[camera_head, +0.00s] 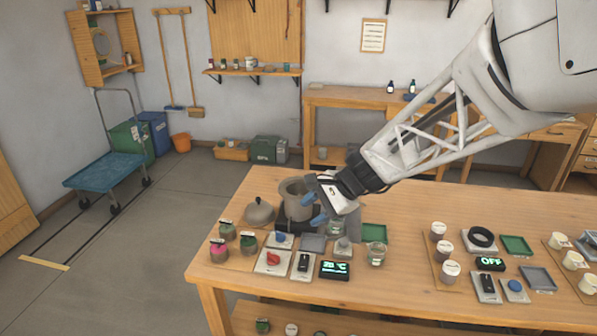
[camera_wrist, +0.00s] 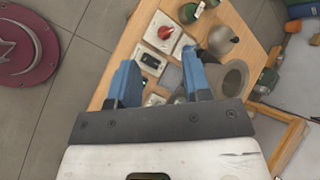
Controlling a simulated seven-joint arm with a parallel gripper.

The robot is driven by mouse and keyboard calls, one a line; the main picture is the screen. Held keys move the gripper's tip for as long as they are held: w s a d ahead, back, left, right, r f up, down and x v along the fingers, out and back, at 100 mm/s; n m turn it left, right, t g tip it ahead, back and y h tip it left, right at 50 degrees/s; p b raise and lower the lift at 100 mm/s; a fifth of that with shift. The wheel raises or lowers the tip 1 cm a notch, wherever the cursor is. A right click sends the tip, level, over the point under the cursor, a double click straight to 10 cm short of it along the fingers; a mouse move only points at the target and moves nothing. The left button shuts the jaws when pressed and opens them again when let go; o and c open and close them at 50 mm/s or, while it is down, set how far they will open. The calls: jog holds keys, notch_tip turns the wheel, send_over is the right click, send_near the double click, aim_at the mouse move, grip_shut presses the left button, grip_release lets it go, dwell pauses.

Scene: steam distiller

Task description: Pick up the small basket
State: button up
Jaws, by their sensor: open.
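I cannot pick out the small basket for certain. A small grey metal piece (camera_head: 343,247) stands on the table below my gripper, partly covered, and may be it. My gripper (camera_head: 315,209) is open and empty above the table, its blue fingers beside the grey pot (camera_head: 294,188). In the wrist view the open fingers of my gripper (camera_wrist: 160,84) are spread over the table, with the pot (camera_wrist: 235,76) to their right. The domed grey lid (camera_head: 259,212) sits left of the pot; it also shows in the wrist view (camera_wrist: 222,42).
On the wooden table (camera_head: 400,300) are a red knob (camera_head: 273,259), a lit temperature display (camera_head: 334,269), a glass jar (camera_head: 377,254), a green tray (camera_head: 374,233) and lidded jars (camera_head: 218,250) at left. More cups, trays and an OFF display (camera_head: 490,264) are at right. Clear tabletop lies between.

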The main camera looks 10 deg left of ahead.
jog(key=w+a+f+m+y, duration=0.25)
jog(key=w+a+f, duration=0.2)
jog(key=a, duration=0.25)
jog(key=w+a+f+m+y, duration=0.1)
jog(key=w+a+f+m, duration=0.3)
jog(key=a, duration=0.3)
jog(key=m+t+y, duration=0.1)
jog(key=m+y, duration=0.1)
jog(key=m, duration=0.2)
send_near(223, 220)
jog(key=x, duration=0.2)
jog(key=shift+a+f+h, duration=0.2)
jog(key=shift+a+h, duration=0.05)
jog(key=shift+a, duration=0.05)
jog(key=shift+s, duration=0.1)
jog(key=shift+x, duration=1.3)
jog(key=shift+r+x, duration=0.1)
jog(key=shift+x, duration=1.2)
jog(key=shift+r+x, duration=0.15)
jog(key=shift+x, duration=1.15)
jog(key=shift+a, duration=0.1)
